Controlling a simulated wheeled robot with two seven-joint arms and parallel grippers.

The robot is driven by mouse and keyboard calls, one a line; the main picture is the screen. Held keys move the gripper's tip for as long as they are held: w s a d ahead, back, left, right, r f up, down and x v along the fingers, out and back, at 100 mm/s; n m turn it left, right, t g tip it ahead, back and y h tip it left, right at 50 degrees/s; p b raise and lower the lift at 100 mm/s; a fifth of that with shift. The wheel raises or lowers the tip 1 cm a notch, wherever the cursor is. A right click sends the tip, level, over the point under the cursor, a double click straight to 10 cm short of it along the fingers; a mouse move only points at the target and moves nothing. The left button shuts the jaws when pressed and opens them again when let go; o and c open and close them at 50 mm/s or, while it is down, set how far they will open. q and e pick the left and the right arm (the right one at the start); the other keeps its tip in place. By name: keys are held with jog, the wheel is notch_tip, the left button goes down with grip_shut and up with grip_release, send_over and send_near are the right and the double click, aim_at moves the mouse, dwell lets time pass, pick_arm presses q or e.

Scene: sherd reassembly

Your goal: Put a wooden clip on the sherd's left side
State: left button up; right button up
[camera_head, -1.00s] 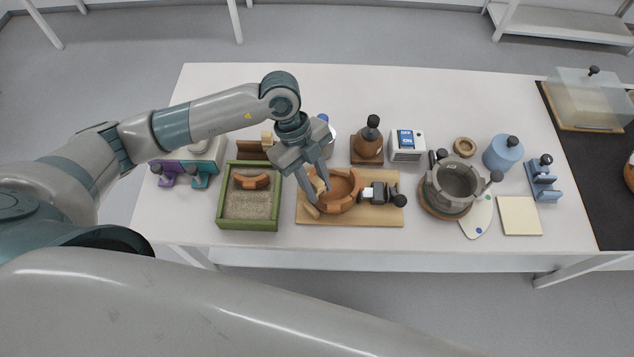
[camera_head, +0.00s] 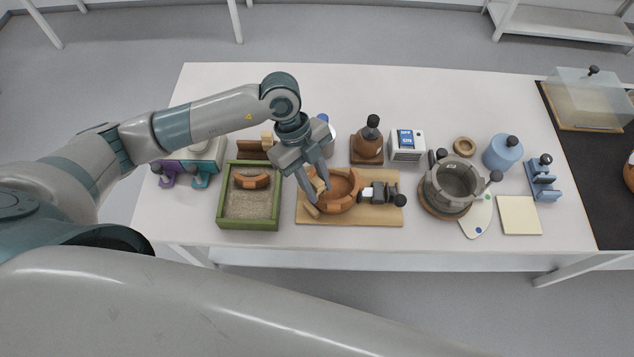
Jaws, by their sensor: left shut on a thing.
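The orange-brown bowl (camera_head: 341,190) sits on a wooden board (camera_head: 375,216) in the middle of the table. My left gripper (camera_head: 318,193) reaches down at the bowl's left side and is shut on a small light wooden clip (camera_head: 320,186) at the rim. A wooden piece (camera_head: 312,210) shows just below the fingers, at the bowl's lower left. The fingers partly hide the rim there, so I cannot tell how the clip sits on it. A loose curved sherd (camera_head: 251,181) lies in the green sand tray. My right gripper is not in view.
The green sand tray (camera_head: 221,207) stands left of the board. A black and grey clamp (camera_head: 378,193) is at the bowl's right. The front table strip is clear.

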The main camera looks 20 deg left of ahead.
pick_arm(q)
jog(key=shift+f, duration=0.25)
jog(key=shift+f+b, duration=0.3)
jog(key=shift+f, duration=0.05)
dwell(0.5)
dwell(0.4)
jog(key=o, duration=0.8)
